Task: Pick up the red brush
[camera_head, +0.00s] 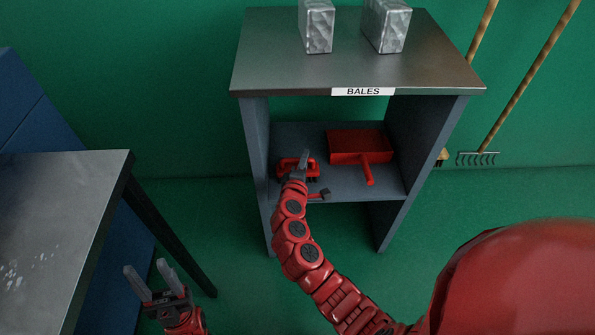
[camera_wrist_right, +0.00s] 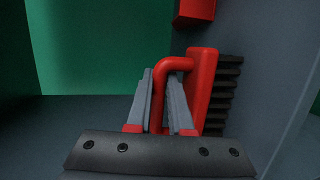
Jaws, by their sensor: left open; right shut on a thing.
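The red brush (camera_head: 286,164) is on the lower shelf of the grey stand, at its left side. In the right wrist view the brush (camera_wrist_right: 203,82) shows a red back, black bristles facing right and a bent red handle. My right gripper (camera_head: 304,158) reaches into the shelf from the front. Its fingers (camera_wrist_right: 160,76) are on either side of the handle and shut on it. I cannot tell whether the brush touches the shelf. My left gripper (camera_head: 146,267) is open and empty at the lower left, away from the stand.
A red dustpan (camera_head: 358,146) lies right of the brush, its handle toward the front. The stand's top (camera_head: 350,65), labelled BALES, holds two grey blocks. Side walls flank the shelf. A metal table (camera_head: 60,210) is at left. A rake (camera_head: 478,157) leans at right.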

